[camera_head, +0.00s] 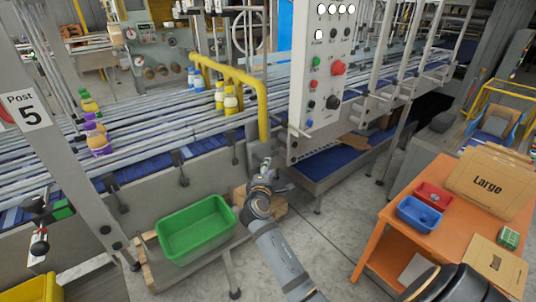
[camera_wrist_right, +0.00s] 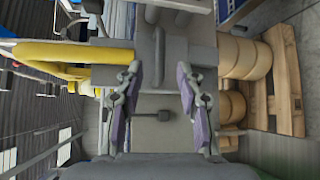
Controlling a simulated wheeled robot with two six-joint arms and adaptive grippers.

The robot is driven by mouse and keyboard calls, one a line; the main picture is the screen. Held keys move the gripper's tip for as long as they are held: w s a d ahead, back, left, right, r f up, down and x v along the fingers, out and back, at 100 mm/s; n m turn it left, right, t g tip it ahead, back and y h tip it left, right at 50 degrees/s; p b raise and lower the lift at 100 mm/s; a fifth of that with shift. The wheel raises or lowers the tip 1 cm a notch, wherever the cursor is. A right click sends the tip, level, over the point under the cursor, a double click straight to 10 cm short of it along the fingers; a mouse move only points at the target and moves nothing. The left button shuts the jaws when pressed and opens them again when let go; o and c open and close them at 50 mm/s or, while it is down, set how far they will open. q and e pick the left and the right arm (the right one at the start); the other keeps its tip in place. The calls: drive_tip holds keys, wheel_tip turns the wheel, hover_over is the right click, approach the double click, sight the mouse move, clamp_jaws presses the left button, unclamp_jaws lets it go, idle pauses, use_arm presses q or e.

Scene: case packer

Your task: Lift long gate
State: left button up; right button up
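The long gate (camera_head: 236,76) is a yellow tubular bar over the conveyor, with its near end bent down to the conveyor's front side. In the right wrist view the yellow bar (camera_wrist_right: 70,52) lies left of the fingers. My right gripper (camera_head: 264,168) is just below the bar's lower end, in front of the conveyor's side. In its wrist view the right gripper (camera_wrist_right: 160,100) has its two fingers apart, with grey machine parts beyond and nothing visibly held. Contact with the gate cannot be told. My left gripper is not in view.
A control panel (camera_head: 325,80) hangs right of the gate. A green bin (camera_head: 195,228) stands left of my right arm. Yellow bottles (camera_head: 231,100) and purple bottles (camera_head: 97,138) stand on the conveyor. An orange table (camera_head: 400,240) with boxes stands right, across open floor.

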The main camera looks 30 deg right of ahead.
sight(270, 155)
drive_tip(key=p+x, duration=0.2)
drive_tip(key=x, duration=0.7)
drive_tip(key=shift+w+a+f, duration=0.1)
drive_tip(key=shift+w, duration=0.2)
drive_tip(key=shift+w+d, duration=0.1)
drive_tip(key=shift+d, duration=0.1)
drive_tip(key=shift+a, duration=0.1)
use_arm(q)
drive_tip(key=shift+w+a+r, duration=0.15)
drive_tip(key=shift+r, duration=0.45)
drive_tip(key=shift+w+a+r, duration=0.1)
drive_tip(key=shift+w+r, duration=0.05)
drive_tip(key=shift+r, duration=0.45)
use_arm(e)
clamp_jaws()
